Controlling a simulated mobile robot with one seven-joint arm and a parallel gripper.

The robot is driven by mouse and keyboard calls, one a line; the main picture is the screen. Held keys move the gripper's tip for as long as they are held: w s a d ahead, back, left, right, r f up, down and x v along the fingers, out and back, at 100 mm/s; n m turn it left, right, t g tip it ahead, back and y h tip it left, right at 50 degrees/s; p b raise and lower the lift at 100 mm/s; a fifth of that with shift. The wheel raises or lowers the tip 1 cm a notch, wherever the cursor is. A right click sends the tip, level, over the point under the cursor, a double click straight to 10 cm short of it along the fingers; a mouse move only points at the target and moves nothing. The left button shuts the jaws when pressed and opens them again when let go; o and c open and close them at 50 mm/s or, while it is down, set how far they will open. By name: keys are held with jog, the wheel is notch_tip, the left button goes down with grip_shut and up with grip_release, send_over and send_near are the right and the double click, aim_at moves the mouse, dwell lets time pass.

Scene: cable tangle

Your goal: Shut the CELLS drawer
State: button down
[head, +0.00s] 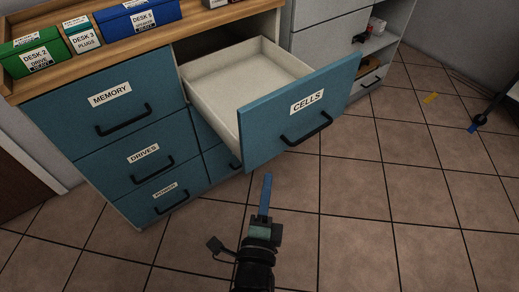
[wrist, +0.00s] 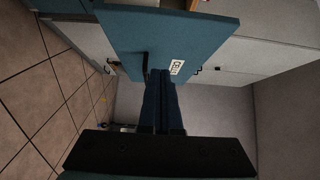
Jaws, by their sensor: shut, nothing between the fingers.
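The CELLS drawer (head: 298,118) stands pulled far out of the blue cabinet. Its inside looks empty, and its blue front has a white CELLS label and a black bar handle (head: 307,130). My gripper (head: 267,180) is shut and empty, in front of and below the drawer front, left of the handle in the head view. In the wrist view the shut blue fingers (wrist: 161,76) point toward the drawer front (wrist: 170,35), and their tips overlap the area by the handle and label. I cannot tell whether they touch it.
The MEMORY (head: 112,102), DRIVES (head: 146,159) and lower-left drawers are shut. Green and blue desk boxes (head: 130,22) stand on the wooden top. A grey cabinet with open shelves (head: 378,42) is at the back right. The tiled floor (head: 400,200) at right is mostly clear.

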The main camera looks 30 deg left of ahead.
aim_at(261, 141)
jog(key=x, duration=0.2)
jog(key=a+b+x, duration=0.1)
jog(key=x, duration=0.2)
jog(key=b+x, duration=0.1)
jog(key=x, duration=0.1)
jog(key=shift+s+a+f, duration=0.1)
jog(key=shift+s+a, duration=0.05)
jog(key=shift+a, duration=0.35)
jog(key=shift+a+b, duration=0.3)
jog(key=shift+a, duration=0.25)
jog(key=shift+w+a, duration=0.15)
jog(key=shift+w, duration=0.05)
